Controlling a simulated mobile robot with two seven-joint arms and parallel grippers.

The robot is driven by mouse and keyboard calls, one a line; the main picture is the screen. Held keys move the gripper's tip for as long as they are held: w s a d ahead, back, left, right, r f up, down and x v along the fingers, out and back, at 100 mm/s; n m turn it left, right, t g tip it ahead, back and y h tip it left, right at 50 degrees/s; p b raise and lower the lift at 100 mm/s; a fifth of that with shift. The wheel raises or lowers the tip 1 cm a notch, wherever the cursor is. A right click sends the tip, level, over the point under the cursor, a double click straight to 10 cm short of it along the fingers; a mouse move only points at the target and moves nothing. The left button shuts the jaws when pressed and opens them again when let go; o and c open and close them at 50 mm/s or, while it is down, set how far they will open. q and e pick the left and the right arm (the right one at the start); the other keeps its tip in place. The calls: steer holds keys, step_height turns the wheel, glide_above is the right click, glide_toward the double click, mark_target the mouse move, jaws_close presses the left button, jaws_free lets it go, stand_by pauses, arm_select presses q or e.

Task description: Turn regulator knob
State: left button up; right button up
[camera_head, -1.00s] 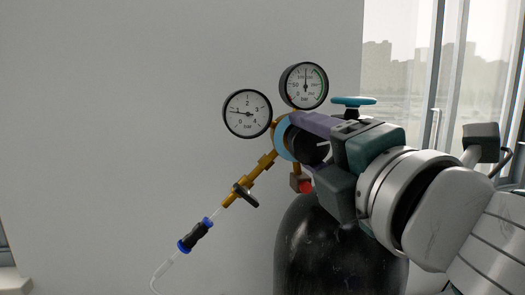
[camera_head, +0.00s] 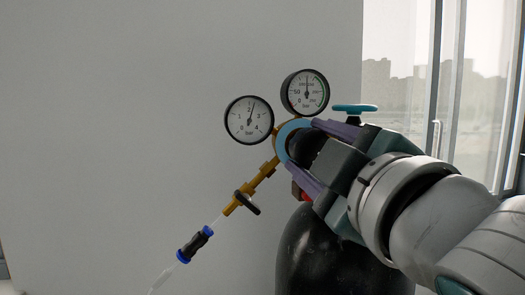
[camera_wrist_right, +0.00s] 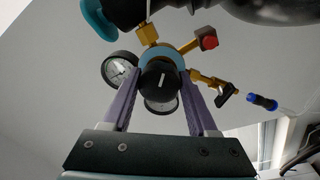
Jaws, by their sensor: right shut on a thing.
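The regulator knob (camera_head: 301,146) is black and faces my right arm. In the right wrist view the knob (camera_wrist_right: 158,78) shows a white line on its face. A light blue ring (camera_head: 281,139) sits behind it on the brass regulator. My right gripper (camera_head: 300,148) has its two purple fingers on opposite sides of the knob and is shut on it. In the right wrist view the gripper (camera_wrist_right: 160,84) reaches up to the knob from below. The left gauge (camera_head: 249,120) has its needle pointing nearly straight up, leaning slightly right. My left gripper is not in view.
A second gauge (camera_head: 305,92) stands above the regulator. A blue handwheel (camera_head: 355,108) tops the black gas cylinder (camera_head: 318,255). A brass outlet with a black valve lever (camera_head: 246,201) leads down left to a hose coupling (camera_head: 195,244). A window is at the right.

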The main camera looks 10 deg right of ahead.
steer(key=shift+r+m, duration=0.1)
steer(key=shift+m, duration=0.6)
